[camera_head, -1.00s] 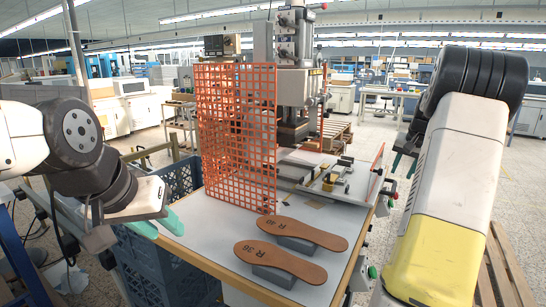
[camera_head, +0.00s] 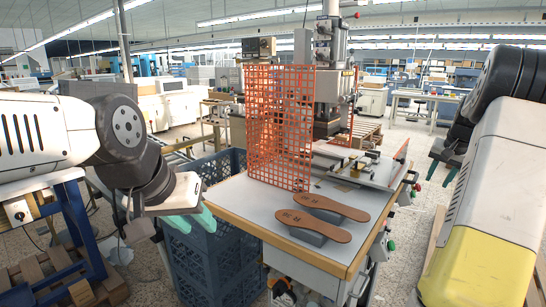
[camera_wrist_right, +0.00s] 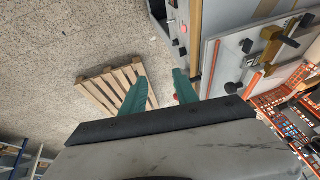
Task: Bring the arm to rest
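My left gripper (camera_head: 192,221) has two teal fingers with a gap between them and nothing in it. It hangs in front of the blue crates, left of the table. My right gripper (camera_head: 446,157) is partly hidden behind my right arm in the head view. In the right wrist view its teal fingers (camera_wrist_right: 160,78) are apart and empty, over the floor beside the table. Both arms are bent, with the grippers low and clear of the table top.
The table (camera_head: 240,198) bears two brown insoles (camera_head: 333,207) (camera_head: 312,225) on grey blocks, an orange grid (camera_head: 278,125) and a stamping press (camera_head: 328,90). Blue crates (camera_head: 212,255) stand at its left. A wooden pallet (camera_wrist_right: 100,93) lies on open floor at the right.

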